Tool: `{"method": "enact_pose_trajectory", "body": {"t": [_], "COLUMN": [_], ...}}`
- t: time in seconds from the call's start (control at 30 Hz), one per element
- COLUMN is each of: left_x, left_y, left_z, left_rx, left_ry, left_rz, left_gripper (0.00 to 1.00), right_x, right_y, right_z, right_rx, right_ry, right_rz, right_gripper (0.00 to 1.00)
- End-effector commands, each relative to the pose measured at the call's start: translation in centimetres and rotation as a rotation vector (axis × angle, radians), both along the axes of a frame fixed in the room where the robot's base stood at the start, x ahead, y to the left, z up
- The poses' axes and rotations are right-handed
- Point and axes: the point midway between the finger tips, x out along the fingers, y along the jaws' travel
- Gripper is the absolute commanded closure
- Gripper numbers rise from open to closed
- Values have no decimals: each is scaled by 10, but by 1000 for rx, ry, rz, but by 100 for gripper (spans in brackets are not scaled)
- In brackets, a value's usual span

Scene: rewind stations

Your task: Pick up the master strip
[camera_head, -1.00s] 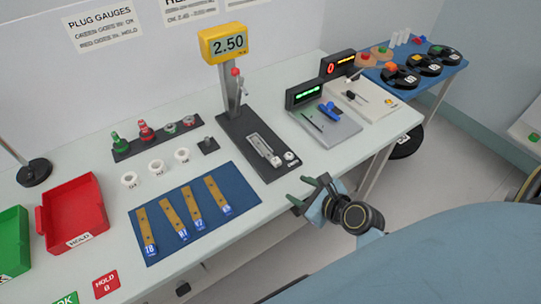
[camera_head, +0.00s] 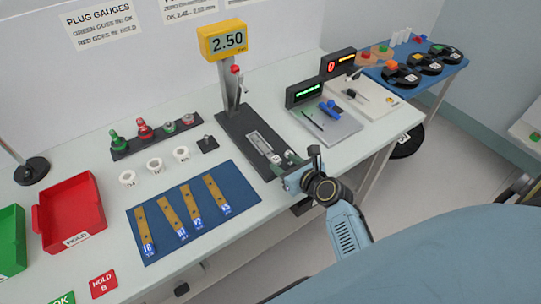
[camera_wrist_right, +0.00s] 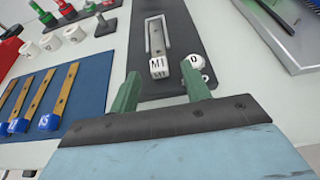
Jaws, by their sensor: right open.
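The master strip (camera_head: 259,141) is a slim metal strip lying on the dark base of the gauge (camera_head: 226,117), whose yellow display reads 2.50. In the right wrist view the strip (camera_wrist_right: 156,37) ends in a white block marked M1 (camera_wrist_right: 158,67). My right gripper (camera_head: 289,160) is at the near end of the gauge base. Its two green fingers (camera_wrist_right: 163,84) are open and empty, pointing at the M1 block, which lies just ahead of them. In the head view the gripper partly hides the block end. My left gripper is not in view.
A round white button (camera_wrist_right: 194,67) sits beside the M1 block, close to one finger. A blue mat (camera_head: 150,214) with several labelled strips lies left of the gauge. A grey tray (camera_head: 333,128) with a blue-handled tool stands to the right. A red bin (camera_head: 40,228) is far left.

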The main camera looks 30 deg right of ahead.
Motion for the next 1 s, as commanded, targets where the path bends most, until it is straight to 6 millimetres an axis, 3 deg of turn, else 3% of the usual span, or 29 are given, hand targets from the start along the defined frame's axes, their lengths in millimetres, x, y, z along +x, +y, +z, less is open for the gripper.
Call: {"method": "enact_pose_trajectory", "body": {"t": [0.2, 0.5, 0.83, 1.0], "left_x": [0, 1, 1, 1], "left_y": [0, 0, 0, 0], "left_z": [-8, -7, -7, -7], "left_rx": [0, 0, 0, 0], "left_ry": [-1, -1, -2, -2], "left_rz": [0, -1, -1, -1], "left_gripper": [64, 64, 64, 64], "right_x": [27, 30, 30, 30], "right_y": [5, 4, 5, 5], "right_z": [-12, -13, -13, -13], "right_rx": [0, 0, 0, 0], "right_ry": [1, 1, 1, 1], "right_rz": [0, -1, -1, -1], "right_gripper": [53, 54, 97, 100]}}
